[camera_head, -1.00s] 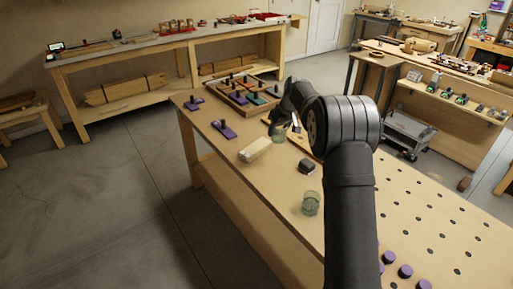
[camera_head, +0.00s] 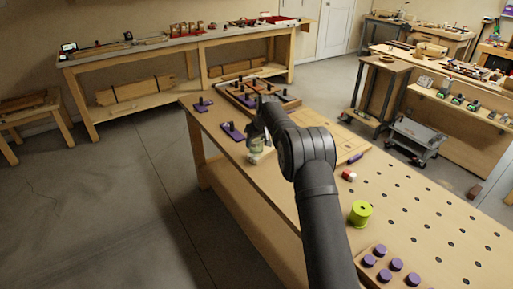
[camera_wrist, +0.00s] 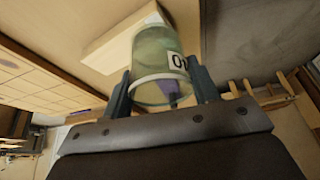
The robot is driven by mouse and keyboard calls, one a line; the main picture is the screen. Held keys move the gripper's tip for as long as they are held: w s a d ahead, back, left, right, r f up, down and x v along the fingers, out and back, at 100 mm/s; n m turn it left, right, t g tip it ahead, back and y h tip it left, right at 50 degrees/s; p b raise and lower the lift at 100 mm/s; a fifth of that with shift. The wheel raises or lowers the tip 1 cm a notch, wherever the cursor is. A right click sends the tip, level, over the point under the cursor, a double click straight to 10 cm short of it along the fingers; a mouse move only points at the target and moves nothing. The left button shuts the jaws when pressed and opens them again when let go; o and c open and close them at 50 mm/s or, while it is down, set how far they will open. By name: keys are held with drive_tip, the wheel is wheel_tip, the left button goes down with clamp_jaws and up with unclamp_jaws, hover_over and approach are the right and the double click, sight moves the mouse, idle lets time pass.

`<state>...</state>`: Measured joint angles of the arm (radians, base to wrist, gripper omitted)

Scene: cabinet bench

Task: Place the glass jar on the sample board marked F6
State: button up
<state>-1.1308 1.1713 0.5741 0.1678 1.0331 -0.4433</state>
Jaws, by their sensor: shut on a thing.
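My gripper (camera_wrist: 160,92) is shut on a glass jar (camera_wrist: 155,58), a clear greenish cylinder. Its white label (camera_wrist: 178,61) seems to read "01", seen at an angle. A purple patch shows through the glass. In the head view the jar (camera_head: 262,157) hangs under my wrist near the bench's left edge, partly hidden by my arm. Purple boards with dark knobs lie beyond it, one near (camera_head: 232,131) and one farther (camera_head: 203,104). No F6 marking is readable in either view, so I cannot tell which board bears it.
A wooden tray (camera_head: 290,103) with knobbed pieces stands behind. A green spool (camera_head: 360,213), a red-and-white piece (camera_head: 348,174) and a rack of purple caps (camera_head: 370,261) lie right of my arm. In the wrist view a pale wooden block (camera_wrist: 112,43) shows behind the jar.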

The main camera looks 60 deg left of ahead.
sight(256, 147)
drive_tip(key=shift+f, duration=1.65)
drive_tip(key=shift+f, duration=0.15)
drive_tip(key=o, duration=1.1)
drive_tip(key=shift+c, duration=0.2)
drive_tip(key=v, duration=1.2)
